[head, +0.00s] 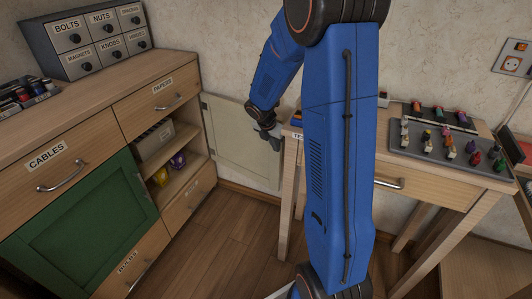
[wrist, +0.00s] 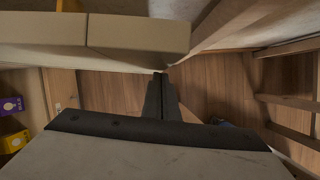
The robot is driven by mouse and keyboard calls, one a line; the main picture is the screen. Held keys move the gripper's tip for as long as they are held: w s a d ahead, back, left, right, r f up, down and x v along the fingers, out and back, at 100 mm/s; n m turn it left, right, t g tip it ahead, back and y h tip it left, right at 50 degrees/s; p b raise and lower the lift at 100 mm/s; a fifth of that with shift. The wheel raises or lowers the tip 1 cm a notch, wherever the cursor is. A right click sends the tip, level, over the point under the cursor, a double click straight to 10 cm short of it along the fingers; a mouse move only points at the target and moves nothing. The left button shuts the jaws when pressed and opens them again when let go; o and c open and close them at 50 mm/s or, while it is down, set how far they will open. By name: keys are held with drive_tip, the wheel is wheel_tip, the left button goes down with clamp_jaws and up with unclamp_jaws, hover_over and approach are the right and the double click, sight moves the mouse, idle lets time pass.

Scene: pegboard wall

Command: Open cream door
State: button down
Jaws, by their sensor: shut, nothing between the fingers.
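The cream door (head: 238,135) stands swung wide open from the right side of the wooden cabinet, with the shelves behind it exposed. In the wrist view the pale door (wrist: 130,34) spans the upper left, its free end near the middle. My gripper (head: 274,141) is by the door's free end, on its front side in the head view. The shut fingers (wrist: 160,78) point at the door's lower edge, empty. I cannot tell whether they touch it. No handle on the door shows.
The cabinet's green door (head: 85,212) is at the left. Open shelves hold a bin (head: 155,140) and yellow and purple items. A wooden table (head: 430,182) with boards of small figures stands at the right, its left leg close to my arm. Wooden floor (head: 238,225) between is clear.

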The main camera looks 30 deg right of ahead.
drive_tip(key=shift+w+d, duration=0.3)
drive_tip(key=shift+d, duration=0.45)
drive_tip(key=shift+w+d, duration=0.3)
drive_tip(key=shift+d, duration=0.4)
drive_tip(key=shift+a, duration=0.1)
